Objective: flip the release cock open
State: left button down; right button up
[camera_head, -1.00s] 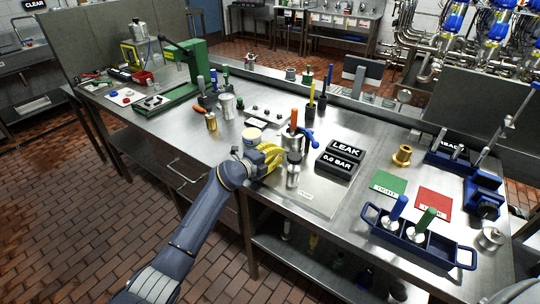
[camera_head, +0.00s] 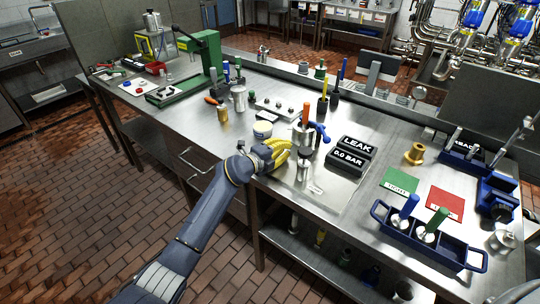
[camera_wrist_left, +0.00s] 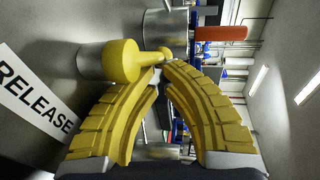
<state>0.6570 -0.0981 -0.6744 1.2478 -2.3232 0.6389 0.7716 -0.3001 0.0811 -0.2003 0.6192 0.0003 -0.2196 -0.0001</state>
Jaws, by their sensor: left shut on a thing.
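The release cock has a yellow knob-like handle (camera_wrist_left: 120,62) on a steel body (camera_wrist_left: 88,64), beside a white RELEASE label (camera_wrist_left: 38,98), in the left wrist view. A thin yellow stem runs from the knob to my left fingertips. My left gripper (camera_wrist_left: 166,64) has curved, ribbed yellow fingers, whose tips are shut on the stem's end. In the head view, my left gripper (camera_head: 281,152) is at the left side of the steel test rig (camera_head: 303,137) with the blue lever (camera_head: 319,130). The cock is hidden there by my fingers. My right gripper is out of view.
Black blocks reading LEAK (camera_head: 357,146) and 0.0 BAR (camera_head: 347,159) stand right of the rig. Green (camera_head: 400,181) and red (camera_head: 446,202) cards and a blue tray (camera_head: 465,262) lie further right.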

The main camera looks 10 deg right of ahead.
pick_arm(q)
jog(key=v, duration=1)
jog(key=shift+s+a+r, duration=0.1)
jog(key=shift+s+r, duration=0.05)
jog(key=shift+s, duration=0.05)
jog(key=shift+r, duration=0.1)
